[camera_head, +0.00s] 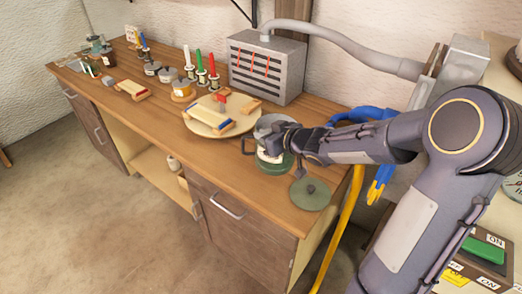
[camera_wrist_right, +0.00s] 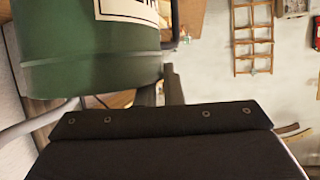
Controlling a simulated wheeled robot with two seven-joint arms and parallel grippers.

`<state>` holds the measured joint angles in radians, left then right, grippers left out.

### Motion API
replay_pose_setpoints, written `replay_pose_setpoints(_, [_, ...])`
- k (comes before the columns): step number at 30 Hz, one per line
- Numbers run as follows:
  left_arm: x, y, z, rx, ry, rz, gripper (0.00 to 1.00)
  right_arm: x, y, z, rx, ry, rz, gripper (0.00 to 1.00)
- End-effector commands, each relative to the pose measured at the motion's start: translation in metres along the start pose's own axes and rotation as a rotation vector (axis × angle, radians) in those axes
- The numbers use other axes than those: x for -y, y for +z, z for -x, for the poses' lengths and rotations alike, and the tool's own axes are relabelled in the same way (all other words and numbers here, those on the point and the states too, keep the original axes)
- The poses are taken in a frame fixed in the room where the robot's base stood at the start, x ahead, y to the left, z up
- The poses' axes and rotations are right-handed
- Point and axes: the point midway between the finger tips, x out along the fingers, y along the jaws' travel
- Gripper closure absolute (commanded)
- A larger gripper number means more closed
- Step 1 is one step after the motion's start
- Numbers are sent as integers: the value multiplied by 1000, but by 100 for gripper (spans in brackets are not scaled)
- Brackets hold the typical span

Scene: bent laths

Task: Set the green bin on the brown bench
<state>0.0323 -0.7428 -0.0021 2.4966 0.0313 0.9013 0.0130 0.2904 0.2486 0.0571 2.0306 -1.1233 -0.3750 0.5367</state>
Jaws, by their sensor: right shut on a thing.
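The green bin (camera_head: 272,166) with a pale label is at the front right part of the brown bench (camera_head: 150,128) in the head view. It fills the upper left of the right wrist view (camera_wrist_right: 90,60). My right gripper (camera_head: 270,148) is shut on the bin near its rim and hides part of it. The bin looks upright. I cannot tell whether its base touches the bench top or hangs just above it. A round green lid (camera_head: 310,194) with a dark knob lies on the bench just right of the bin. My left gripper is not in view.
A round board (camera_head: 205,125) with wooden pieces lies left of the bin, and a grey vented box (camera_head: 262,72) stands behind. Coloured spools (camera_head: 200,72) and jars (camera_head: 108,57) stand farther left. A yellow hose (camera_head: 345,225) hangs off the right end. The front strip is fairly clear.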

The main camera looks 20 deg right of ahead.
Motion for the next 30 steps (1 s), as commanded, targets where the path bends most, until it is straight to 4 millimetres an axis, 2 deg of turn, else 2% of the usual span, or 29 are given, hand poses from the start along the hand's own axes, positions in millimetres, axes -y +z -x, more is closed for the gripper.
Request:
replay_pose_setpoints(8, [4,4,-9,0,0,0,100,-1,12,-23,-2,-1,1,100])
replay_pose_setpoints(12, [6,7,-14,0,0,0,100,-2,29,-30,0,-1,0,100])
replay_pose_setpoints(15, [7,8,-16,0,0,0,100,-2,36,-33,-1,0,1,100])
replay_pose_setpoints(23, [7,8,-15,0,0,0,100,-2,37,-33,-3,1,2,100])
replay_pose_setpoints(24, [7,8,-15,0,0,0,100,-3,38,-33,0,2,0,88])
replay_pose_setpoints(27, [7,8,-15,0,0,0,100,-3,38,-33,0,2,0,75])
replay_pose_setpoints(28, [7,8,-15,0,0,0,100,-3,38,-33,0,2,0,71])
replay_pose_setpoints(30, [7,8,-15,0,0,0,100,-3,38,-33,0,2,0,71])
